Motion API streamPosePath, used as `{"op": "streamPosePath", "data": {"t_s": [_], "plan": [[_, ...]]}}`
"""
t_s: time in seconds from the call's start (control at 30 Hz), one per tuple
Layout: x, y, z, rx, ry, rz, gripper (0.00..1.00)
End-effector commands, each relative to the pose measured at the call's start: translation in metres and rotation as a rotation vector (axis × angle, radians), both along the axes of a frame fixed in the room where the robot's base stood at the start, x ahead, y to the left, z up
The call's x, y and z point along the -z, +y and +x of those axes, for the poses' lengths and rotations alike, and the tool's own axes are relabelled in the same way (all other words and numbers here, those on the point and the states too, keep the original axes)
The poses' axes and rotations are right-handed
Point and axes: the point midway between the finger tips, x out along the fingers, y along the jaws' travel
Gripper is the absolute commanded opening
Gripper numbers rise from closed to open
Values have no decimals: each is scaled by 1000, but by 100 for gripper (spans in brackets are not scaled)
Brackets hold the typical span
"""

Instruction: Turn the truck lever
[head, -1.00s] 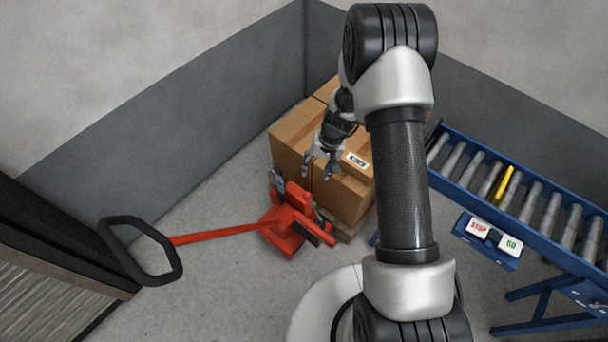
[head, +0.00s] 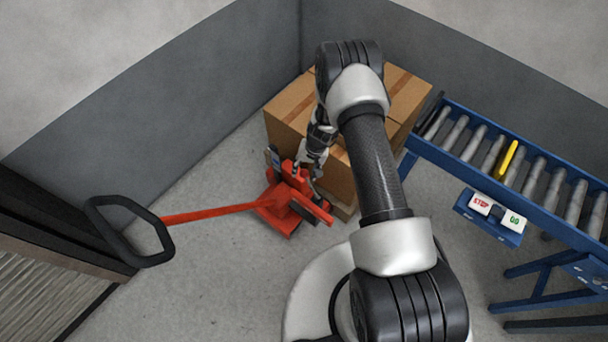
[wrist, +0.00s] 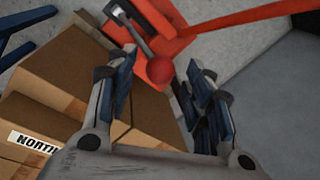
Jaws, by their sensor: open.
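The red pallet truck (head: 278,222) stands on the floor in front of the stacked boxes, its long red bar running left to a black loop handle (head: 131,232). In the wrist view the truck lever (wrist: 137,34) is a grey rod ending in a red ball knob (wrist: 159,70). My gripper (wrist: 163,82) is open, and the knob appears between its two fingers, with no contact visible. In the head view my gripper (head: 308,168) hangs just above the truck body, by the boxes. The lever is hard to make out there.
Cardboard boxes (head: 291,107) stand on a pallet right behind the truck, close to my gripper. A blue roller conveyor (head: 555,172) with a STOP and GO button box (head: 490,217) is at the right. Grey walls close the corner. The floor left of the truck is clear.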

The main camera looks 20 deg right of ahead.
Motion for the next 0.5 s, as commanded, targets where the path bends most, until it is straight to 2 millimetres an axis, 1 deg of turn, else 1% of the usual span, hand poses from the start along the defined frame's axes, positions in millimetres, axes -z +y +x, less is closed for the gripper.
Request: {"op": "streamPosePath", "data": {"t_s": [0.03,0.2,0.5], "plan": [[10,1,0,-1,1,-1,47],[25,4,2,0,0,0,47],[28,5,2,0,-1,0,47]]}}
